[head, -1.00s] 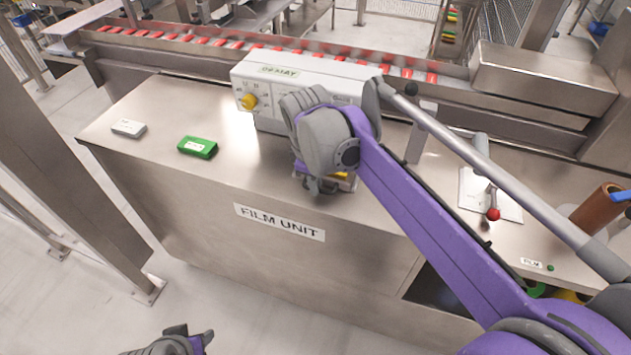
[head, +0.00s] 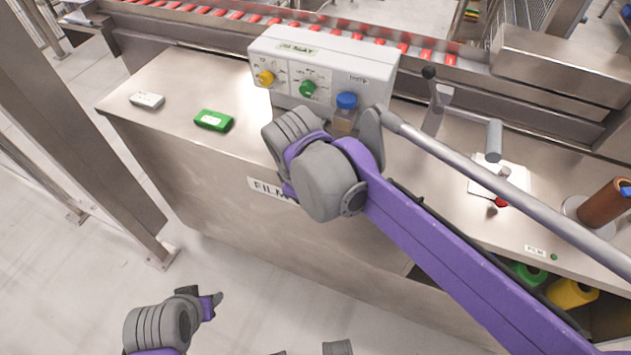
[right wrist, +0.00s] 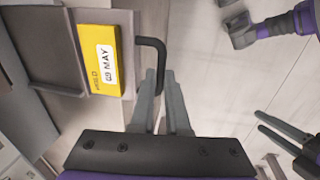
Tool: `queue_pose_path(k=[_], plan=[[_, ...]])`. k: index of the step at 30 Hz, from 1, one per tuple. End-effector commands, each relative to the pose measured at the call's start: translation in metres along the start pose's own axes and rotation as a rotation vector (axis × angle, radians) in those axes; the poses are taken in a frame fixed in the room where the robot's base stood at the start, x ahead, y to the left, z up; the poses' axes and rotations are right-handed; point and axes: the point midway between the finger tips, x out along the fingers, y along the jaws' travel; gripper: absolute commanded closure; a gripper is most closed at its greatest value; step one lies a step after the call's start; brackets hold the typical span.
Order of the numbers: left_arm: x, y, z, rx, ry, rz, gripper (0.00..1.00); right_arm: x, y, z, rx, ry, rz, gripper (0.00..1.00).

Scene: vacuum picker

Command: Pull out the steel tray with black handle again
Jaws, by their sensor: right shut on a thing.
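In the right wrist view, my right gripper (right wrist: 160,85) is shut on the black handle (right wrist: 155,43) of the steel tray (right wrist: 127,20). A yellow block (right wrist: 100,60) with a white date label lies in the tray. In the head view the tray and the right fingers are hidden behind my right wrist at the counter's front edge. My left gripper (head: 212,303) is low at the front, away from the counter, and holds nothing visible. Two separated prongs (right wrist: 280,134), apparently its fingers, show at the right of the right wrist view.
A green block (head: 213,121) and a white block (head: 147,100) lie on the counter (head: 180,80). A red-tipped lever (head: 500,202) stands to the right.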

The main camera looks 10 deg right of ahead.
Motion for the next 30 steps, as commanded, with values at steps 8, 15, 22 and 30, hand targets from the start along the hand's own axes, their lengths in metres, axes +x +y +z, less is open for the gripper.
queue_pose_path(k=[8, 15, 22, 30], plan=[[0.000, 0.000, 0.000, 0.000, 0.000, 0.000, 0.50, -0.001, 0.001, 0.000, 0.000, 0.001, 0.001, 0.83], [0.000, 0.000, 0.000, 0.000, 0.000, 0.000, 0.50, 0.000, 0.001, 0.000, 0.000, 0.000, 0.001, 0.56], [-0.001, 0.000, 0.000, 0.000, 0.000, 0.000, 0.50, -0.005, 0.001, 0.000, 0.000, 0.000, 0.001, 0.56], [-0.007, 0.000, -0.004, 0.000, 0.002, 0.000, 0.50, -0.052, 0.000, -0.001, -0.001, 0.001, 0.001, 0.56]])
